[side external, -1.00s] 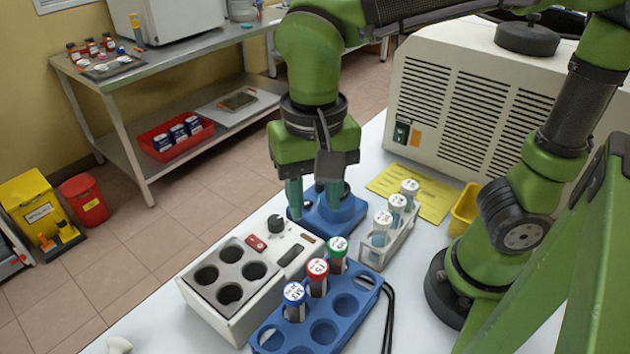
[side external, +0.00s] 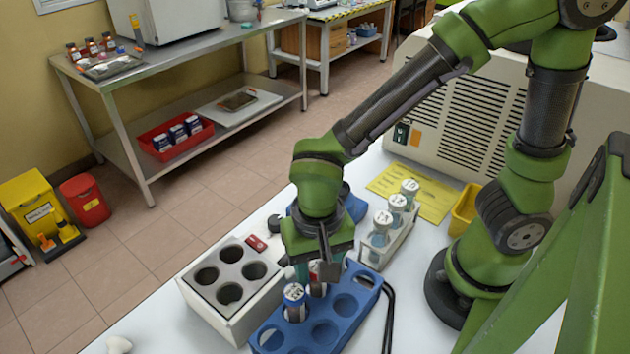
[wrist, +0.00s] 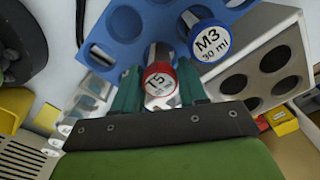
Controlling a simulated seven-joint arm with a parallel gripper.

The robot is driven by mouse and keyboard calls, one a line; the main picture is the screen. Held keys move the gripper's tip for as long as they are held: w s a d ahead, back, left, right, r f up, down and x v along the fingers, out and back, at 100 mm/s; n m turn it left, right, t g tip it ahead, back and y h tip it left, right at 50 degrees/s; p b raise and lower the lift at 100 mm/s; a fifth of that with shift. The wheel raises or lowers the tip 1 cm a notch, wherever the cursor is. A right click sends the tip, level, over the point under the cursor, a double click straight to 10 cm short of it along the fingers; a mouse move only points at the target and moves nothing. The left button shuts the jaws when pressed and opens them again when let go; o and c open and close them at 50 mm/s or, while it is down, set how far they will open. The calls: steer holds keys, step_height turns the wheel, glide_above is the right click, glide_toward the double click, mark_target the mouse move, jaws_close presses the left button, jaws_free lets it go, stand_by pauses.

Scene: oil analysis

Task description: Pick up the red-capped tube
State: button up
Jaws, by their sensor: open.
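The red-capped tube (wrist: 160,82), marked T5, stands in the blue rack and sits between my gripper's two teal fingers in the wrist view. In the side view only part of the red-capped tube (side external: 318,290) shows below my gripper (side external: 318,272). My gripper (wrist: 160,80) is open, with one finger on each side of the red cap. I cannot tell whether either finger touches it. The blue rack (side external: 335,315) also holds a blue-capped tube (side external: 294,302), marked M3 in the wrist view (wrist: 207,40). The green-capped tube is hidden in the side view.
A white block with dark round wells (side external: 212,307) stands close left of the rack. A clear rack with several white-capped tubes (side external: 397,215) stands behind right. A black cable (side external: 389,320) runs along the rack's right side. A large beige machine (side external: 460,115) stands behind.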

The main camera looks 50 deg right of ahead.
step_height(320, 180, down, 2)
